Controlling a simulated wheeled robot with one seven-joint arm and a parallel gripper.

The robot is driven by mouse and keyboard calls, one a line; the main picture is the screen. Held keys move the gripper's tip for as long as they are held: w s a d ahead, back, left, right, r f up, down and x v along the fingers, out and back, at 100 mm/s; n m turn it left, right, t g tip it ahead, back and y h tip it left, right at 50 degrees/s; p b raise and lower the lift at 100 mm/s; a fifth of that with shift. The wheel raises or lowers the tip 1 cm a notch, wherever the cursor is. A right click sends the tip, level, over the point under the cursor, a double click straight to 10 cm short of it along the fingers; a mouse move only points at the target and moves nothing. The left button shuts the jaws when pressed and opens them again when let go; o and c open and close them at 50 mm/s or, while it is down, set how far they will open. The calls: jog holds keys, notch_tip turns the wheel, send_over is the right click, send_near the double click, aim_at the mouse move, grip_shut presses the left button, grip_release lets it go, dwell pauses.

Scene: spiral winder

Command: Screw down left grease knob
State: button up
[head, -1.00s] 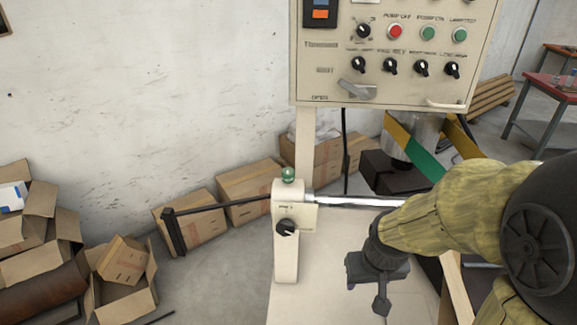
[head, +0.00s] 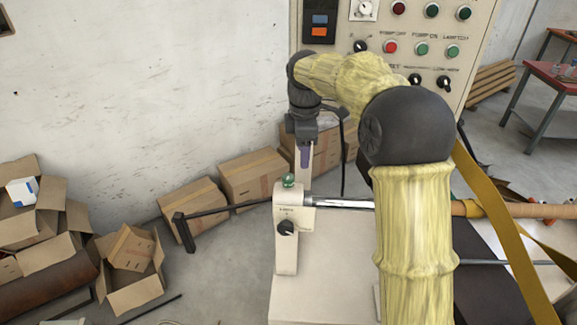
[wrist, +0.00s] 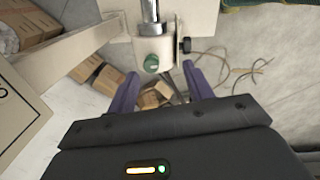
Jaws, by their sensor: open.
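The left grease knob (head: 289,181) is a small green cap on top of the cream post (head: 287,250) at the left end of the winder. It also shows in the wrist view (wrist: 152,61), just beyond my fingers. My gripper (head: 304,156) points down above and slightly right of the knob in the head view. Its purple fingers are open around empty space in the wrist view (wrist: 160,82), apart from the knob. The knob's threads and seat are hidden.
A black knob (head: 286,228) is on the post's front. A metal shaft (head: 340,202) runs right from the post, and a dark bar (head: 225,208) runs left. The control panel (head: 430,75) stands behind my arm. Cardboard boxes (head: 252,178) line the wall.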

aim_at(288, 176)
jog(key=w+a+r+n+p, duration=0.2)
jog(key=w+a+r+n, duration=0.1)
jog(key=a+r+n, duration=0.1)
notch_tip(288, 176, up, 3)
jog(key=shift+f+n+g+p, duration=0.2)
jog(key=shift+n+g+p, duration=0.1)
jog(key=shift+n, duration=0.5)
notch_tip(288, 176, down, 18)
jog(key=p, duration=0.3)
jog(key=shift+d+r, duration=0.1)
jog(key=shift+r, duration=0.15)
jog(key=c, duration=1)
